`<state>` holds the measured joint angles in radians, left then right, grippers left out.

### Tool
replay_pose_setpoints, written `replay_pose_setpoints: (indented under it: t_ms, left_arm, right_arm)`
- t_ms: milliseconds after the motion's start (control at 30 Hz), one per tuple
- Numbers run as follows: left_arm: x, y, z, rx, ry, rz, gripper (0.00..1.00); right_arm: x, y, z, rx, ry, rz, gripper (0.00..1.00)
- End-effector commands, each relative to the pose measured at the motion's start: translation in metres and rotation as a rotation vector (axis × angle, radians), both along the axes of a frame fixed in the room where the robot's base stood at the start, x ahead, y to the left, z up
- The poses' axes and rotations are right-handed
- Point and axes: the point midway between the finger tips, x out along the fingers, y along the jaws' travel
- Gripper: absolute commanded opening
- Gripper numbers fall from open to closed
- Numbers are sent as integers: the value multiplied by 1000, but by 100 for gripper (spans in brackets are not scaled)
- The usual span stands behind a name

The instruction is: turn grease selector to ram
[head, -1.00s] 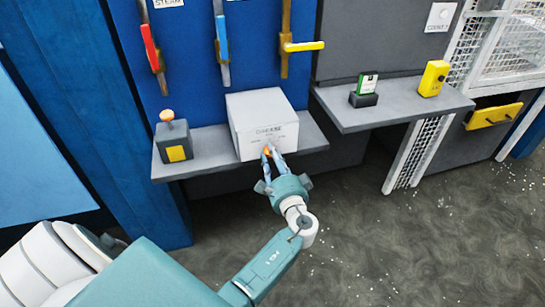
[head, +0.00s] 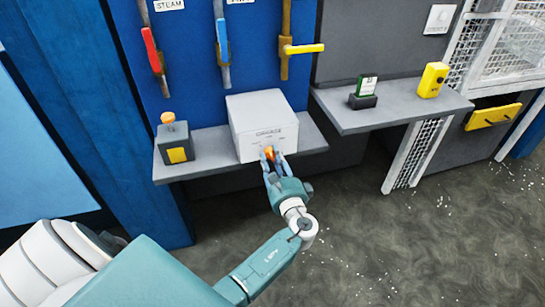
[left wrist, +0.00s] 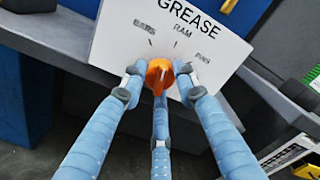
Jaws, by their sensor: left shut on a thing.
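The grease selector is a white box (head: 262,112) on the grey shelf, with an orange knob (left wrist: 158,74) low on its front. In the left wrist view the panel reads GREASE (left wrist: 190,17), with marks for BARS at left, RAM in the middle and PINS at right. My left gripper (head: 271,154) is shut on the orange knob, which also shows in the head view (head: 269,152). Its blue fingers sit at both sides of the knob, with a third below. A ridge shows on the knob, but I cannot tell which mark it points to. My right gripper is not in view.
A dark box with an orange button (head: 168,118) stands left on the shelf (head: 205,164). Red, blue and yellow levers (head: 303,48) hang on the blue panel above. A second shelf (head: 400,111) at right holds a green-and-white item and a yellow box (head: 433,80).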

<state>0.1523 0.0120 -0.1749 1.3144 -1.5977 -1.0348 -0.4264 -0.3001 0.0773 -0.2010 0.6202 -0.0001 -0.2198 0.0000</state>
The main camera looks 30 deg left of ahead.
Motion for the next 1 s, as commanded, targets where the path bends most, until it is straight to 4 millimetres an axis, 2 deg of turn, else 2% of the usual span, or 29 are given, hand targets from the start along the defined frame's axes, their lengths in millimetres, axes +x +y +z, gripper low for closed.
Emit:
replay_pose_setpoints:
  t_ms: [400,967,1000]
  left_arm:
    - [0,-1,0,130,154,-2,4]
    - [0,-1,-1,150,178,-2,4]
    - [0,-1,-1,150,178,-1,36]
  right_arm:
    - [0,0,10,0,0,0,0]
    - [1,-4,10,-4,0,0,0]
    - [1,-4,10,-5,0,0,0]
